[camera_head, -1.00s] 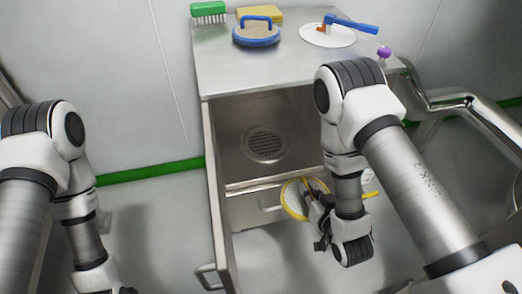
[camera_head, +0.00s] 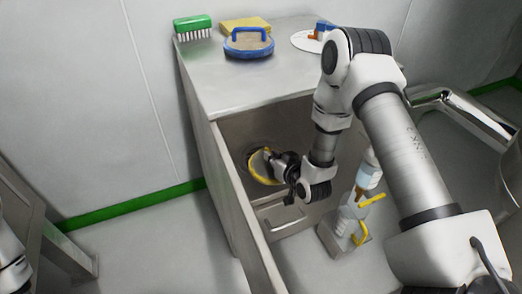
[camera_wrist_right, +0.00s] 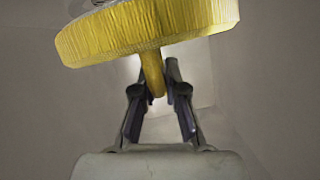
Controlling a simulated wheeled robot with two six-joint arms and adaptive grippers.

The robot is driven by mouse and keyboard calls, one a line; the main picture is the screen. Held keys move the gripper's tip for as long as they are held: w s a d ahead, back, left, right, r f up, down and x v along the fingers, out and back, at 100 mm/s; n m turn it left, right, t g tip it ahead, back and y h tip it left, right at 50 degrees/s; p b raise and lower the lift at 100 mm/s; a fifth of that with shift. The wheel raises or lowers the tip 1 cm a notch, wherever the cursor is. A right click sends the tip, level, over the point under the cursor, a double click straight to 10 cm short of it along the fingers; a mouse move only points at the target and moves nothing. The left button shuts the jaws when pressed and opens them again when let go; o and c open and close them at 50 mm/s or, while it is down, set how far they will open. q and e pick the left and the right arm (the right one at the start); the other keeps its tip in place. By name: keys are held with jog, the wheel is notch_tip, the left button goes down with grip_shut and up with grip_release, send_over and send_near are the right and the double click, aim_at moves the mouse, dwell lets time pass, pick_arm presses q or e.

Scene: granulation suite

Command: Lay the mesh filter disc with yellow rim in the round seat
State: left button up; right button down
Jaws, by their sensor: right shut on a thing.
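The mesh filter disc with yellow rim (camera_head: 254,170) is inside the open cabinet bay, in front of the back area where the round seat is. In the right wrist view its thick yellow rim (camera_wrist_right: 150,32) fills the top, with a yellow stem (camera_wrist_right: 152,76) pointing down. My right gripper (camera_head: 276,167) is shut on the stem; its fingers (camera_wrist_right: 158,92) close around it. The round seat (camera_head: 262,140) is mostly hidden behind the disc and gripper; whether they touch I cannot tell. My left gripper is out of view.
The cabinet's left side wall (camera_head: 222,170) borders the bay. A caddy (camera_head: 340,235) with a bottle (camera_head: 368,172) stands to the right.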

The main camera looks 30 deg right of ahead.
jog(key=w, duration=0.3)
jog(key=w+d+b, duration=0.1)
jog(key=w, duration=0.1)
jog(key=w+f+b, duration=0.1)
jog(key=w, duration=0.2)
jog(key=shift+w+d, duration=0.3)
jog(key=shift+w, duration=0.05)
notch_tip(320, 180, down, 4)
jog(key=shift+r+b, duration=0.25)
jog(key=shift+b, duration=0.55)
jog(key=shift+w+r, duration=0.1)
jog(key=shift+f, duration=0.45)
jog(key=shift+s, duration=0.25)
